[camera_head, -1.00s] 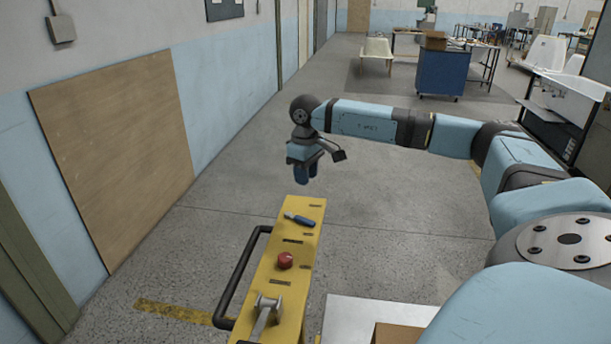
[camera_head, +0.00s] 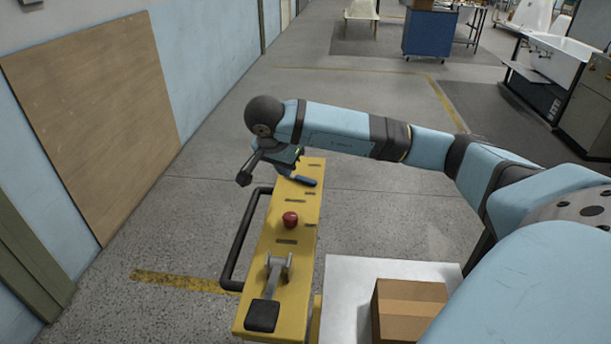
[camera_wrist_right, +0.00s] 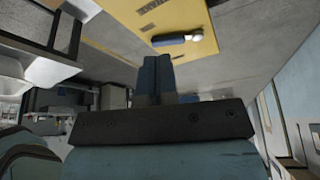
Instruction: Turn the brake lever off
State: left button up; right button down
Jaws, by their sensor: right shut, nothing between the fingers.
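A yellow control panel (camera_head: 267,276) stands in front of me. At its far end is a small lever with a blue handle (camera_head: 302,181), pointing right. At its near end is a grey metal lever with a black grip (camera_head: 262,316). I cannot tell which one is the brake lever. My right gripper (camera_head: 284,168) is at the far end, close to the blue handle and partly hidden by its own wrist. In the right wrist view its fingers (camera_wrist_right: 155,72) are shut and empty, just below the blue handle (camera_wrist_right: 168,40); contact is unclear. My left gripper is out of view.
A red button (camera_head: 290,220) sits mid-panel between the levers. A black rail (camera_head: 240,243) runs along the panel's left side. A cardboard box (camera_head: 408,309) rests on a pale surface (camera_head: 347,285) at the right. Open floor lies beyond the panel.

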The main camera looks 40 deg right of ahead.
aim_at(305, 187)
jog(key=x, duration=1)
jog(key=shift+p, duration=0.3)
jog(key=shift+w+d, duration=0.15)
jog(key=shift+d, duration=0.45)
jog(key=shift+w+d, duration=0.2)
jog(key=shift+d, duration=0.4)
jog(key=shift+w+d+p, duration=0.2)
jog(key=shift+d+p, duration=0.1)
jog(key=shift+d, duration=0.35)
jog(key=shift+d, duration=0.1)
